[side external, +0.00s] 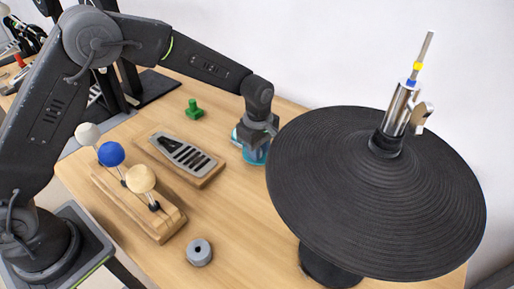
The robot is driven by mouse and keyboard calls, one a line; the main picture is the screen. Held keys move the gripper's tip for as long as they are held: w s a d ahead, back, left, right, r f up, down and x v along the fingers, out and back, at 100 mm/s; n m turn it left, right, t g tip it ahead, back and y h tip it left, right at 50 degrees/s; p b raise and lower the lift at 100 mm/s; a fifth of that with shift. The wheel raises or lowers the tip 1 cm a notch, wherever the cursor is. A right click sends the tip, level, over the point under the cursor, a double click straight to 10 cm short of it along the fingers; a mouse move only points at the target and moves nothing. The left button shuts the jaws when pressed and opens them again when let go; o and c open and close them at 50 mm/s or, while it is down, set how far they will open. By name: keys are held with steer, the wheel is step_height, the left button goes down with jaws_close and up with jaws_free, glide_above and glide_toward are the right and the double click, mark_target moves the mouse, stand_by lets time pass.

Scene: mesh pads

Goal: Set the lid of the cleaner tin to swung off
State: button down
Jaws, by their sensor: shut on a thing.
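The cleaner tin (253,155) is a small teal container on the wooden table, left of the big black cymbal pad. Its right side is partly covered by the pad's rim. My gripper (253,137) points down over the tin and is shut on its lid at the top. The gripper covers most of the lid, so I cannot tell its exact angle.
The wide black cymbal pad (340,200) stands close on the right of my gripper. A wooden block with a grey slotted plate (182,154), a green knobbed piece (193,108), a mallet rack (140,205) and a grey ring (199,252) stand left. Bare table lies between.

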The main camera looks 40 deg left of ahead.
steer(key=shift+r, duration=0.1)
steer(key=c, duration=0.9)
jaws_free()
steer(key=shift+c, duration=0.2)
step_height(320, 180, up, 14)
steer(key=s+a+r+m+t, duration=0.1)
steer(key=s+a+r+m, duration=0.3)
steer(key=s+r, duration=0.2)
steer(key=s+a+m+t, duration=0.2)
steer(key=s+m, duration=0.4)
steer(key=s, duration=0.4)
steer(key=s+a+m+t, duration=0.2)
steer(key=s+a+m, duration=0.3)
steer(key=s, duration=0.6)
steer(key=shift+s+a+m+t, duration=0.2)
steer(key=shift+s+m+t, duration=0.1)
steer(key=shift+m, duration=0.3)
